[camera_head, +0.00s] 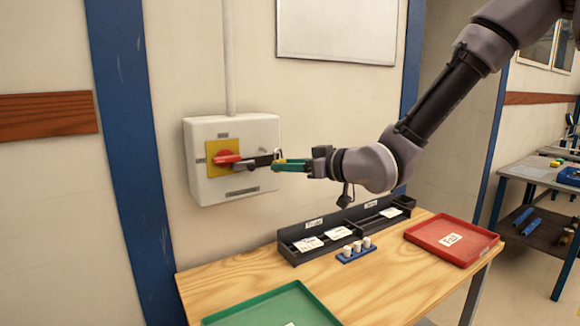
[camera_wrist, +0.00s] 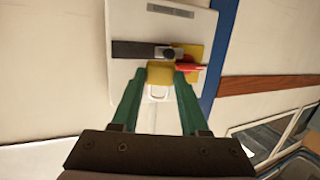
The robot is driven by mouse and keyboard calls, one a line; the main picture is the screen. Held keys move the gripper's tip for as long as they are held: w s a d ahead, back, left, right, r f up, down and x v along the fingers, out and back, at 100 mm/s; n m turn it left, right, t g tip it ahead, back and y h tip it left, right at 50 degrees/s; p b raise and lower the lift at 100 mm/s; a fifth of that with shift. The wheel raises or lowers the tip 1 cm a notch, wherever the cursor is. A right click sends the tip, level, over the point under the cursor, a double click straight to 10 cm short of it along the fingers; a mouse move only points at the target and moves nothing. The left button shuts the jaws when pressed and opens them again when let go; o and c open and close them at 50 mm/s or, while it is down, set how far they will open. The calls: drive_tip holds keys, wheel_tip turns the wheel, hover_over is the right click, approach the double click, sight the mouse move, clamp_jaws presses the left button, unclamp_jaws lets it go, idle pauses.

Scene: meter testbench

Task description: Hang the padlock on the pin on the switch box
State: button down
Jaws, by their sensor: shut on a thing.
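The white switch box (camera_head: 232,170) is on the wall, with a yellow plate and a red handle (camera_head: 226,158). A dark bar (camera_wrist: 132,49) crosses its front, with a grey pin-like fitting (camera_wrist: 172,53) on it in the wrist view. My gripper (camera_wrist: 158,76) has green fingers shut on the padlock's yellow body (camera_wrist: 160,77), in front of the box. The pale loop of its shackle (camera_wrist: 158,92) shows between the fingers and points up in the head view (camera_head: 277,151). The padlock appears beside the fitting; I cannot tell whether they touch.
Below is a wooden table (camera_head: 375,291) with a green tray (camera_head: 275,308), a red tray (camera_head: 451,238), a dark divided holder (camera_head: 372,219) and a small blue rack (camera_head: 357,252) with white pegs. A conduit (camera_head: 228,60) rises above the box.

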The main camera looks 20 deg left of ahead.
drive_tip(key=shift+w+a+f, duration=0.15)
drive_tip(key=shift+w+a, duration=1)
drive_tip(key=shift+a, duration=0.25)
drive_tip(key=shift+w+a+f, duration=0.1)
drive_tip(key=shift+w+a, duration=1.05)
drive_tip(key=shift+a, duration=0.25)
drive_tip(key=shift+w+a, duration=0.25)
drive_tip(key=shift+a, duration=0.1)
drive_tip(key=shift+f, duration=0.1)
drive_tip(key=shift+f, duration=0.1)
drive_tip(key=shift+c, duration=1.7)
unclamp_jaws()
